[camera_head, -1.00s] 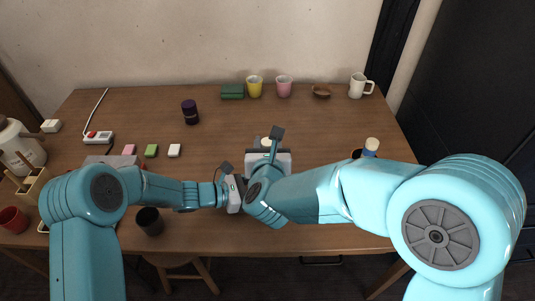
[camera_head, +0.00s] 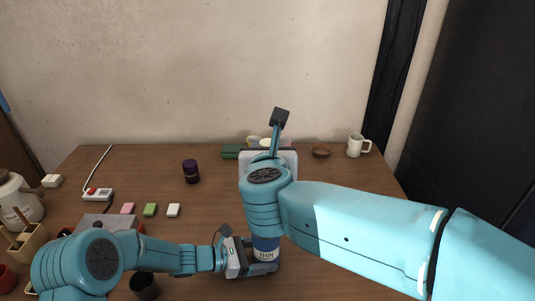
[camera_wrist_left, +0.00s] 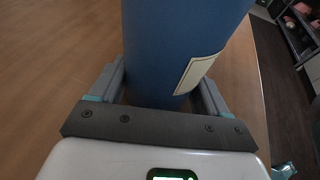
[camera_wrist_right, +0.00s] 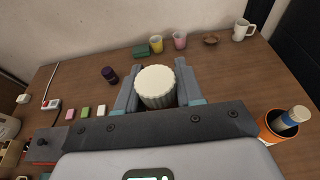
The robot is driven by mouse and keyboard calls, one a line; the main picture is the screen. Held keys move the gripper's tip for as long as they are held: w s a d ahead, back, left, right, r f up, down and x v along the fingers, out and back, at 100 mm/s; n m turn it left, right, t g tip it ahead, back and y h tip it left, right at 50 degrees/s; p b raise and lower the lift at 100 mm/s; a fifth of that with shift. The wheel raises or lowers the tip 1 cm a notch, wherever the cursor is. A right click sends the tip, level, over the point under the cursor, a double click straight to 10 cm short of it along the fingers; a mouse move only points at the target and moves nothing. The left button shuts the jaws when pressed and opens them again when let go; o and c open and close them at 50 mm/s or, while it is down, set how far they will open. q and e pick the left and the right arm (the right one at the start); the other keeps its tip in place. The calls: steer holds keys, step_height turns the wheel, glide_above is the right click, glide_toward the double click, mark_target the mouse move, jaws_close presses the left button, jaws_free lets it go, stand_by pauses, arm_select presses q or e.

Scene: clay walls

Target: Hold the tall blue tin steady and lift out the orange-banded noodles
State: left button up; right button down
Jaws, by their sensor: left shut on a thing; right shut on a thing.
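The tall blue tin (camera_head: 265,247) stands upright near the table's front, with a cream label on its side. My left gripper (camera_wrist_left: 163,92) is shut around its lower part; the tin fills the left wrist view between the fingers. My right gripper (camera_wrist_right: 157,88) is shut on a bundle of noodles (camera_wrist_right: 155,84), whose round, ridged cream top shows between the fingers. Its band is hidden from view. In the head view my right wrist is above the tin and covers its mouth, so I cannot tell whether the noodles are clear of it.
In the right wrist view, an orange-rimmed tin (camera_wrist_right: 270,133) with a blue-banded bundle (camera_wrist_right: 292,117) stands at the right. Cups, a bowl (camera_head: 320,152) and a white mug (camera_head: 357,145) line the back. A dark cup (camera_head: 144,286) stands left of the blue tin.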

arm_select(q)
steer(key=o, duration=0.8)
